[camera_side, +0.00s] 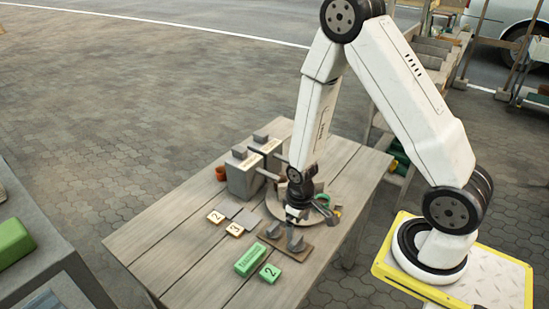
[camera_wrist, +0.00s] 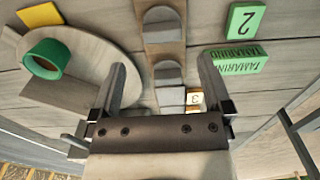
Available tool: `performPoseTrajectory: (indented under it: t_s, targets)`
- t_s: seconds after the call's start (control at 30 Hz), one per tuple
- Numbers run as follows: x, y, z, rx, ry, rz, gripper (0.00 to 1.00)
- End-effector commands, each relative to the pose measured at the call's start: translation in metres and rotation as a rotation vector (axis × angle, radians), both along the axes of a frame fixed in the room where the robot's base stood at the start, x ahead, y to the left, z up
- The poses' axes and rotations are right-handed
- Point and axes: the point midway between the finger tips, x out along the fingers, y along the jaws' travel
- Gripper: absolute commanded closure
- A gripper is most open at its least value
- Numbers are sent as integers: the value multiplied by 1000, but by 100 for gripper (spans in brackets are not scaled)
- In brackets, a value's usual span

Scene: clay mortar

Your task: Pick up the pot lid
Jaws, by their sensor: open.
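Two grey lidded boxes, a front one (camera_side: 243,178) and a back one (camera_side: 268,152), stand at the table's back left. Each has a grey block-like knob on top, on the front lid (camera_side: 239,153) and the back lid (camera_side: 261,137). I cannot tell which piece is the pot lid. My gripper (camera_side: 298,213) points down, right of the boxes and over a brown board (camera_side: 284,247) with two upright grey rounded pieces (camera_side: 295,242). In the wrist view my gripper (camera_wrist: 165,68) is open, with those grey pieces (camera_wrist: 162,28) seen between and beyond its fingers. Nothing is held.
A round grey board (camera_wrist: 78,42) bears a green ring (camera_wrist: 48,60). A green TAMARIND block (camera_side: 250,260), a green "2" tile (camera_side: 270,273) and small number tiles (camera_side: 235,230) lie on the wooden table (camera_side: 165,240). A brown pot (camera_side: 221,173) stands left of the boxes. The table's left part is clear.

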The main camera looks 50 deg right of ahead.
Motion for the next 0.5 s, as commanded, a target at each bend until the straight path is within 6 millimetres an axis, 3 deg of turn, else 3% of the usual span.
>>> performPoseTrajectory:
  t_s: [0.5]
  targets:
    - [0,0,-23,0,0,0,0]
